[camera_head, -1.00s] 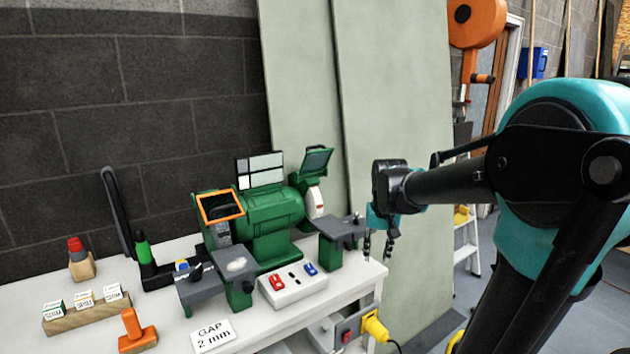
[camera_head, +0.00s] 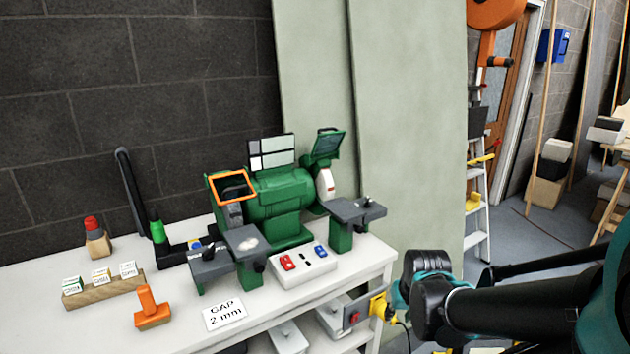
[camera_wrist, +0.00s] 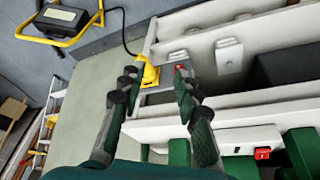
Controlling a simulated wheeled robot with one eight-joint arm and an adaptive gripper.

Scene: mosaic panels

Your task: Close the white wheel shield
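The green bench grinder (camera_head: 272,200) stands on the white bench. The white wheel (camera_head: 325,184) is at its right end. The white wheel shield (camera_head: 327,144), a dark pane in a green frame, is tilted up above that wheel. The orange-framed shield (camera_head: 233,187) is over the left wheel. My gripper is at the lower right of the head view, below the bench top, with its fingertips not clearly visible there. In the wrist view my gripper (camera_wrist: 156,82) has its two fingers apart, with nothing held. The shield is not visible in the wrist view.
A yellow plug (camera_head: 378,306) with a cable and a red switch (camera_head: 354,317) are at the bench's front right, near my gripper. Tool rests (camera_head: 350,211) and a switch box (camera_head: 304,264) stand before the grinder. A ladder (camera_head: 478,215) is at the right.

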